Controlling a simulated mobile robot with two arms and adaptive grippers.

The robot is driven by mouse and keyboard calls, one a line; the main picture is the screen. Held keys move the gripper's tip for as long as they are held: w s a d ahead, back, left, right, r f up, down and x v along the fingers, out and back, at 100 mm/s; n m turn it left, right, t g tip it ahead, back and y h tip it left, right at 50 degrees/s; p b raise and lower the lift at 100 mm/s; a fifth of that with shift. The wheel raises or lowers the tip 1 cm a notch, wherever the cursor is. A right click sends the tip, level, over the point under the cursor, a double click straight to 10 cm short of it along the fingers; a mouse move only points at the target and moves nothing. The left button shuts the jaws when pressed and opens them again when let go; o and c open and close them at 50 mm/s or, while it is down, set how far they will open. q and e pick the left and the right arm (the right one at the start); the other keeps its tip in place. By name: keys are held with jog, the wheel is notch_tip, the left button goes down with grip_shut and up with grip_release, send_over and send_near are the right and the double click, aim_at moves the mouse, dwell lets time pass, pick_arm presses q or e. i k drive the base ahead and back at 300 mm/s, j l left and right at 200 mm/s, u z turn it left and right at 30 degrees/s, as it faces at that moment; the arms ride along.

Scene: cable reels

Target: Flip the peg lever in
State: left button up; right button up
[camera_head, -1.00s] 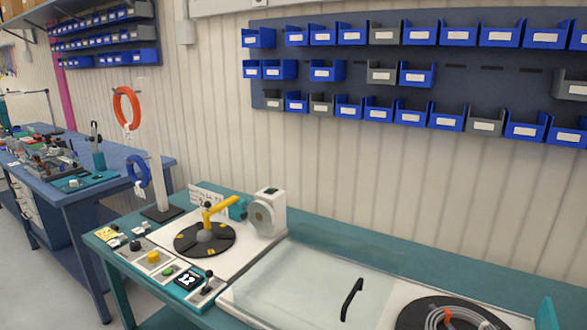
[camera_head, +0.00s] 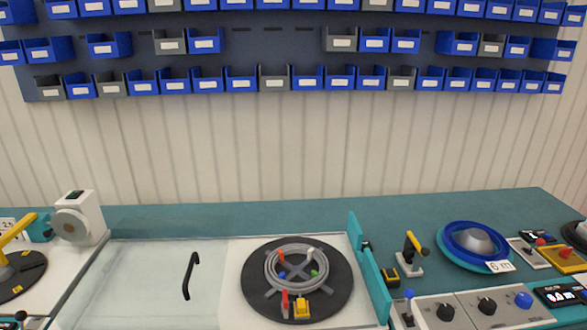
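A black round turntable (camera_head: 335,292) sits at the front middle of the bench. A grey coil of cable (camera_head: 325,269) lies on it around a cross-shaped holder. Small upright pegs in red, blue, green and white stand about the coil. A red upright piece (camera_head: 285,302) and a yellow block (camera_head: 301,307) are at the turntable's front; I cannot tell which piece is the peg lever. Neither of my grippers is in view.
A clear cover with a black handle (camera_head: 190,275) is left of the turntable. A teal upright panel (camera_head: 369,268) stands right of it. Further right are a yellow-handled lever (camera_head: 415,250), a blue reel (camera_head: 474,243) and control boxes (camera_head: 450,313). The bench's back strip is clear.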

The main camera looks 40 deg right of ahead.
aim_at(409, 294)
jog(key=z, duration=1.95)
